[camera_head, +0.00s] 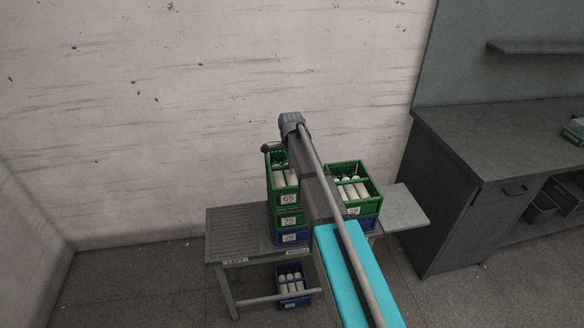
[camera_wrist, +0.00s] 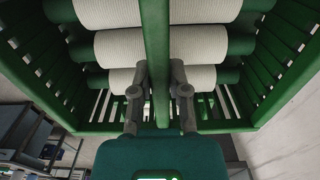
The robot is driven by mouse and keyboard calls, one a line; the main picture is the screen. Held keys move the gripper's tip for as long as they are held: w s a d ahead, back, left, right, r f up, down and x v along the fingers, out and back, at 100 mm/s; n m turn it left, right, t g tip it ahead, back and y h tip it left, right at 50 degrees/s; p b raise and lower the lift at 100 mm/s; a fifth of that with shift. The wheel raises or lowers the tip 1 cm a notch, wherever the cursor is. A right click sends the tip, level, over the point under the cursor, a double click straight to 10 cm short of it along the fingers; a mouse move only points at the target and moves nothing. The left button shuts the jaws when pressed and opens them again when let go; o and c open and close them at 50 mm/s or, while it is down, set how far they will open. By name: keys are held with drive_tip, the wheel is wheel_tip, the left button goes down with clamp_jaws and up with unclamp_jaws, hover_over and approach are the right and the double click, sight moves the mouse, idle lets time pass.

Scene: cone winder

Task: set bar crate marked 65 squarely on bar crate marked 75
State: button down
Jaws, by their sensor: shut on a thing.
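The green bar crate marked 65 (camera_head: 289,199) holds pale wound cones and is directly above the green bar crate marked 75 (camera_head: 289,220) in the head view. I cannot tell whether the two crates touch; crate 65 looks slightly left of crate 75. Crate 75 stands on a blue crate (camera_head: 290,238). In the wrist view, my gripper (camera_wrist: 157,82) is shut on the central bar of crate 65 (camera_wrist: 155,30), with a finger on each side. The gripper's grip is hidden behind my arm in the head view. The inside of crate 75 is hidden.
To the right, another green crate (camera_head: 352,187) with cones stands on a blue crate (camera_head: 369,223). The table's left part (camera_head: 231,234) is clear. A blue crate (camera_head: 291,286) is below the table. A dark counter (camera_head: 500,140) stands at right.

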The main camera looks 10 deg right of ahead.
drive_tip(key=shift+f+b, duration=0.75)
drive_tip(key=shift+f, duration=0.15)
idle(0.8)
drive_tip(key=c, duration=0.5)
unclamp_jaws()
drive_tip(key=shift+c, duration=0.2)
